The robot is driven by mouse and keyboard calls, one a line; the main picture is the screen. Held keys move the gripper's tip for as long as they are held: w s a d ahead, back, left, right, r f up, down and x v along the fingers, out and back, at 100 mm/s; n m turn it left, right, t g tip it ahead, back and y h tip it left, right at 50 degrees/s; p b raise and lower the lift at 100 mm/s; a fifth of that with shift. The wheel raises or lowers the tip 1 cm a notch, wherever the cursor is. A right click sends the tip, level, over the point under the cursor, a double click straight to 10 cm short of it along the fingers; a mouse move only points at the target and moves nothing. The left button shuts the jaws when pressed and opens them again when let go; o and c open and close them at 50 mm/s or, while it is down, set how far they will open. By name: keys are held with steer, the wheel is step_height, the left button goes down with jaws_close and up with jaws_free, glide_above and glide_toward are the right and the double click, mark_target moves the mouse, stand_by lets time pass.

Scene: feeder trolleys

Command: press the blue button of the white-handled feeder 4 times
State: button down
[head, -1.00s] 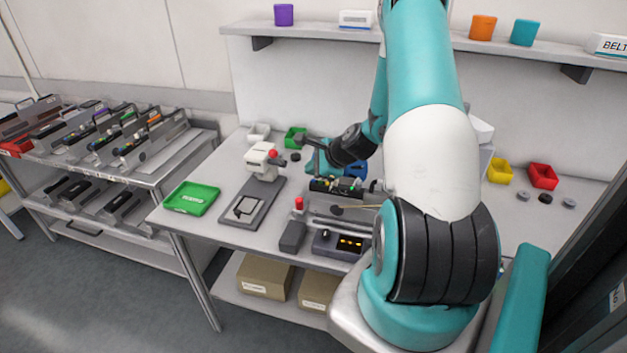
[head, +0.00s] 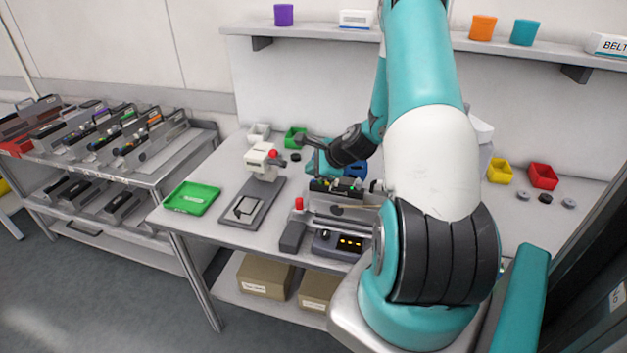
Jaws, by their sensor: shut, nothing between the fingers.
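A feeder (head: 345,200) sits in the fixture on the bench, with small coloured buttons along its dark top (head: 335,186). My arm partly covers its right end. The blue button and a white handle are too small or hidden to make out. My gripper (head: 317,172) is above the left part of the feeder's top, pointing down, shut and empty. I cannot tell whether its tip touches a button. Several more feeders (head: 105,140) stand on the trolley at the left.
A dark box with lit yellow indicators (head: 348,243) and a red-topped post (head: 298,204) stand in front of the feeder. A white device with a red knob (head: 263,160) and a green tray (head: 192,198) are left.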

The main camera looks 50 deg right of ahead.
mark_target(313, 181)
steer(key=shift+f, duration=0.45)
steer(key=shift+f+b, duration=0.3)
steer(key=shift+b, duration=0.15)
stand_by(0.5)
steer(key=shift+r, duration=0.15)
steer(key=shift+r+p, duration=0.6)
steer(key=shift+p, duration=0.05)
steer(key=shift+r, duration=0.15)
step_height(313, 181, up, 5)
steer(key=p, duration=0.4)
stand_by(2.3)
